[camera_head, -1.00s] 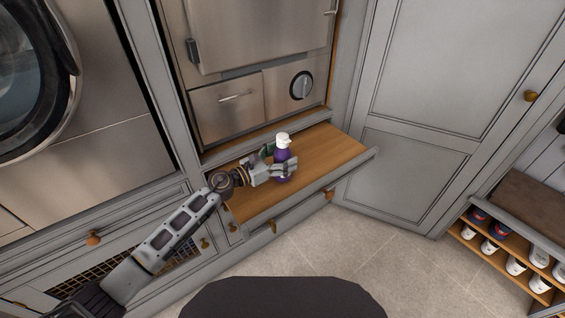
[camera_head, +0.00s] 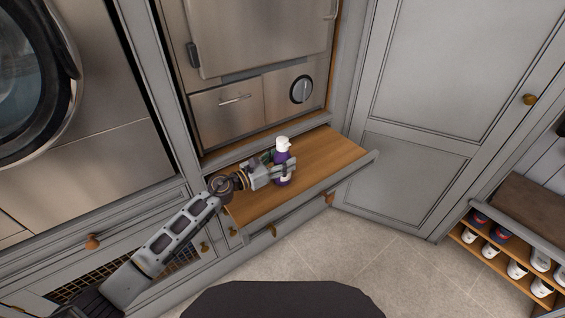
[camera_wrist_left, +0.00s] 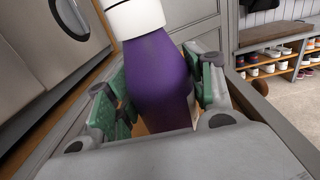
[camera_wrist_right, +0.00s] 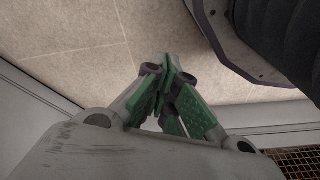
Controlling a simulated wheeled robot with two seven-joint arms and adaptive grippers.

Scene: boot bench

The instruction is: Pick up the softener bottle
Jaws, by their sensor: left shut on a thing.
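The softener bottle (camera_head: 282,158) is purple with a white cap. It is upright over the wooden pull-out shelf (camera_head: 328,152); I cannot tell whether its base touches the wood. My left gripper (camera_head: 284,166) comes in from the left and is shut on the bottle's body. In the left wrist view the purple bottle (camera_wrist_left: 158,80) sits between the green finger pads (camera_wrist_left: 160,92), its white cap leaning to the upper left. My right gripper (camera_wrist_right: 172,72) shows only in its wrist view, fingertips together with nothing between them.
Steel appliance fronts (camera_head: 232,108) stand behind the shelf. A grey cabinet door (camera_head: 410,185) is right of it. A shoe rack (camera_head: 510,245) stands at the lower right. The tiled floor (camera_head: 350,260) in front is clear.

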